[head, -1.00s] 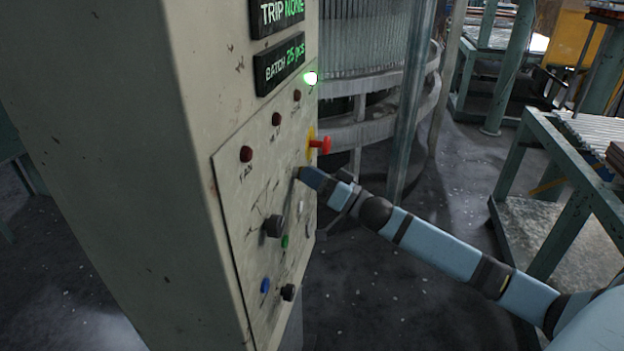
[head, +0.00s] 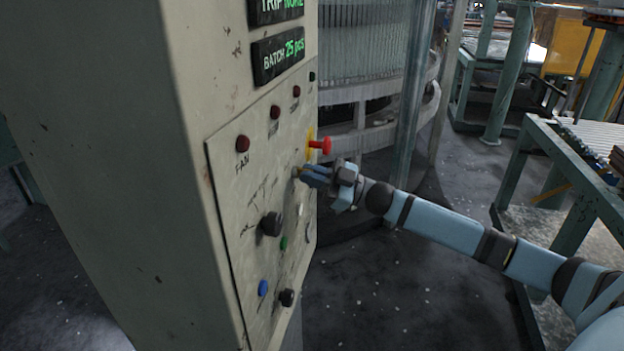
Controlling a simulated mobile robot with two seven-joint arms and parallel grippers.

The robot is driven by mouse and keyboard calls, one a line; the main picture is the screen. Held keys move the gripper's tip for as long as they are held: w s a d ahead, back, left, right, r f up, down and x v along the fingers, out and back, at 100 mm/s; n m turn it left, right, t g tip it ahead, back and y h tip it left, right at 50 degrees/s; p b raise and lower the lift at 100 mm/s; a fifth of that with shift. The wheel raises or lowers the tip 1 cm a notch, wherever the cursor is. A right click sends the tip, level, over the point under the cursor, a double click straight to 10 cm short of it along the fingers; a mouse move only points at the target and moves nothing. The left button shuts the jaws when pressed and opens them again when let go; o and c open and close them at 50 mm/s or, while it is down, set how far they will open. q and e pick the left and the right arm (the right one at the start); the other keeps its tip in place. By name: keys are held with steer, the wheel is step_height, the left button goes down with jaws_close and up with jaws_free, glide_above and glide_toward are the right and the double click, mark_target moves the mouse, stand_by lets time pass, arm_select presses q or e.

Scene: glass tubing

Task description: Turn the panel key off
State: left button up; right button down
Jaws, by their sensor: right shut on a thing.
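The control panel (head: 228,215) is on the side of a beige cabinet and is seen at a steep angle. My right gripper (head: 303,175) reaches in from the right and is shut at the panel face, just below the red mushroom button (head: 320,145). Its fingers are on a small part there, which sits where the panel key would be. The fingers hide most of that part, so its angle cannot be read. The green lamp at the panel's upper right, now dark (head: 312,77), gives no light. My left gripper is not in view.
Close by on the panel are a black knob (head: 271,224), a lower black knob (head: 287,297), a blue button (head: 263,288), a green button (head: 284,243) and dark red lamps (head: 243,143). Displays (head: 278,55) sit above. A roller table (head: 545,150) stands at right.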

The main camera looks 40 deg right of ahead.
steer(key=shift+w+r+n+g+y+b, duration=0.15)
steer(key=shift+n+g, duration=0.3)
steer(key=shift+n, duration=0.7)
steer(key=shift+s+r+n+g+y+b, duration=0.1)
steer(key=shift+n+g+y+b, duration=0.25)
steer(key=shift+n, duration=0.8)
steer(key=shift+n+g, duration=0.3)
steer(key=c, duration=1.3)
jaws_free()
steer(key=shift+f, duration=0.1)
steer(key=shift+a, duration=0.15)
steer(key=shift+b+v, duration=1.1)
steer(key=shift+v, duration=5.8)
